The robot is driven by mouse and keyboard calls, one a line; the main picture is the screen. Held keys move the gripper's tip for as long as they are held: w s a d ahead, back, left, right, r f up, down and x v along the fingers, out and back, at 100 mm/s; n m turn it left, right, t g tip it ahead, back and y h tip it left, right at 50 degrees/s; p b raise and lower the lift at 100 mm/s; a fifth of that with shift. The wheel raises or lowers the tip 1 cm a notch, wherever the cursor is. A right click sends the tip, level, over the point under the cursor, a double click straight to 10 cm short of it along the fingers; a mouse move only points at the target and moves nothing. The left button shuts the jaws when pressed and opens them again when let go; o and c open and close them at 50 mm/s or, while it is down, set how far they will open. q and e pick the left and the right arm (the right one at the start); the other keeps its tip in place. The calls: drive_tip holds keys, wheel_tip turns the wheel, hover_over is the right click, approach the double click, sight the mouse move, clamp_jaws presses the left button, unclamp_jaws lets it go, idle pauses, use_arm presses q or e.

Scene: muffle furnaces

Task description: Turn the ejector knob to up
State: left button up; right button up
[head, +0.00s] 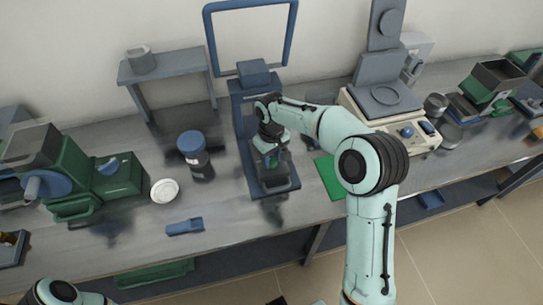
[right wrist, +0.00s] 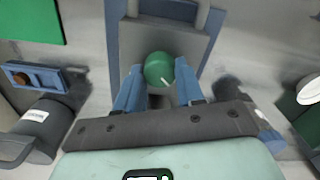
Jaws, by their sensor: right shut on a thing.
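The ejector knob, a round green knob (right wrist: 158,69) with a short white mark, sits in the middle of the right wrist view. The mark points toward the lower right there. My right gripper (right wrist: 159,76) has its two blue fingers on either side of the knob and is shut on it. In the head view my right gripper (head: 271,150) reaches down over the blue-framed device (head: 291,183), and the wrist hides most of the knob. My left arm shows only at the bottom left of the head view; its gripper is out of sight.
A jar with a blue lid (head: 191,143), a white dish (head: 165,190) and a blue tool (head: 185,227) stand left of the device. A green mat (head: 328,178) and a beige instrument (head: 408,133) are to the right. A green machine (head: 82,180) stands at far left.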

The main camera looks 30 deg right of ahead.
drive_tip(key=m, duration=0.5)
drive_tip(key=shift+m, duration=0.3)
drive_tip(key=m+p, duration=0.1)
drive_tip(key=m, duration=0.4)
drive_tip(key=shift+m, duration=0.3)
drive_tip(key=m, duration=0.5)
drive_tip(key=shift+p, duration=0.3)
use_arm(q)
drive_tip(key=w+r, duration=0.2)
drive_tip(key=r, duration=0.1)
drive_tip(key=shift+p, duration=0.4)
use_arm(e)
drive_tip(key=m, duration=0.5)
drive_tip(key=o, duration=1)
drive_tip(key=shift+o, duration=0.2)
drive_tip(key=shift+r, duration=0.1)
